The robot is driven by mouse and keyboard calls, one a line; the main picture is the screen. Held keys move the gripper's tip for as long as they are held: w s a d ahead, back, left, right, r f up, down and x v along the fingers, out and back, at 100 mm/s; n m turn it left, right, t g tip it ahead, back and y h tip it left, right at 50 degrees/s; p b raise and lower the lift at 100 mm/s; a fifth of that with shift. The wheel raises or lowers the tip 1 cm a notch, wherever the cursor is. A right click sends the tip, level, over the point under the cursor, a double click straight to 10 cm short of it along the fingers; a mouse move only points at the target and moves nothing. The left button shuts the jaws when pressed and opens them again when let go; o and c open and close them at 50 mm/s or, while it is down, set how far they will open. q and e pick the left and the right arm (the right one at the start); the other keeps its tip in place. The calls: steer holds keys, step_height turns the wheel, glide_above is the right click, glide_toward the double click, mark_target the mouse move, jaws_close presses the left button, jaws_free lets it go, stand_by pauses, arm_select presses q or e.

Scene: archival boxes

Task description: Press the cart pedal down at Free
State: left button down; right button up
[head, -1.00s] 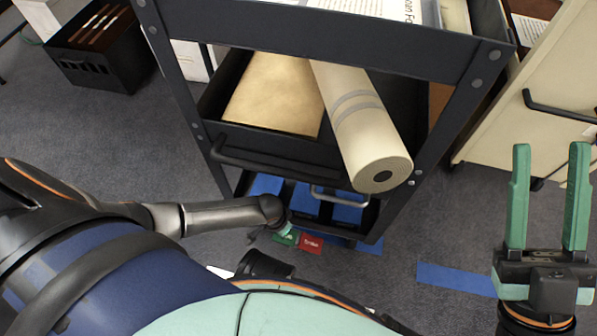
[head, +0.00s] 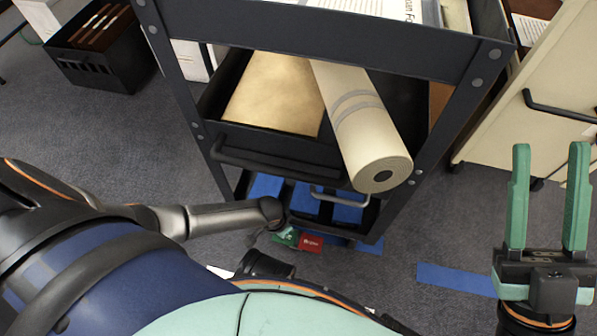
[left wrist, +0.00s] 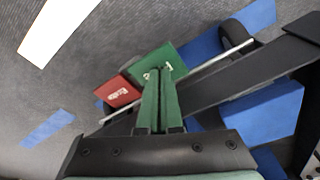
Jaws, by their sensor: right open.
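The cart's green pedal (head: 284,238) and red pedal (head: 311,243) sit side by side low at the front of the dark cart (head: 300,35). The left wrist view shows the green pedal (left wrist: 158,60), its lettering mostly covered, and the red pedal (left wrist: 117,92) with pale lettering. My left gripper (left wrist: 159,72) has its green fingers together with nothing between them. The fingertips overlap the green pedal in that view; I cannot tell if they touch it. In the head view the left arm hides this gripper. My right gripper (head: 548,150) is open and empty at the right.
A cream roll (head: 372,135) sticks out over the front of the cart's middle shelf. Blue items (head: 305,200) lie on the lowest shelf. A beige cart (head: 520,110) stands at the right, a black crate (head: 95,50) at the back left. Blue tape (head: 455,279) marks the carpet.

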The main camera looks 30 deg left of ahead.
arm_select(q)
steer(key=shift+d+f, duration=0.15)
steer(key=shift+f, duration=0.15)
step_height(320, 180, up, 6)
steer(key=p, duration=0.6)
steer(key=shift+f, duration=0.15)
steer(key=shift+r+p, duration=0.7)
steer(key=shift+p, duration=0.2)
arm_select(e)
step_height(320, 180, up, 9)
steer(key=shift+s+d+f+t, duration=0.2)
steer(key=shift+d+t, duration=0.1)
steer(key=shift+d, duration=0.15)
steer(key=shift+m, duration=0.3)
